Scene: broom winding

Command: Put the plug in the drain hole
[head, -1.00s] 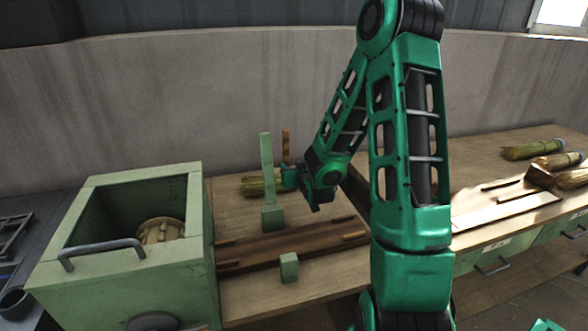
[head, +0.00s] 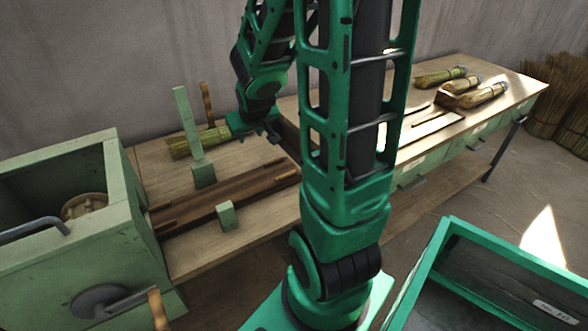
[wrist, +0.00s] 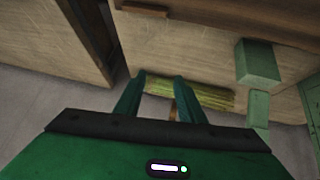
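I cannot make out a plug or a drain hole in either view. A green tub (head: 446,246) with a dark inside and a small label stands at the lower right of the head view; most of its floor is cut off or shaded. A bundle of green straw (wrist: 205,95) shows beyond and beside the fingers. In the head view my gripper is above the bench, close to the straw bundle (head: 190,145), and partly hidden by my arm.
The wooden bench (head: 190,262) carries a green upright post (head: 187,122), a small green block (head: 228,216) and dark wooden rails. A green box (head: 112,245) with a round pale piece inside stands at the left. More straw bundles (head: 440,75) lie at the far right. Bare floor lies beyond the bench.

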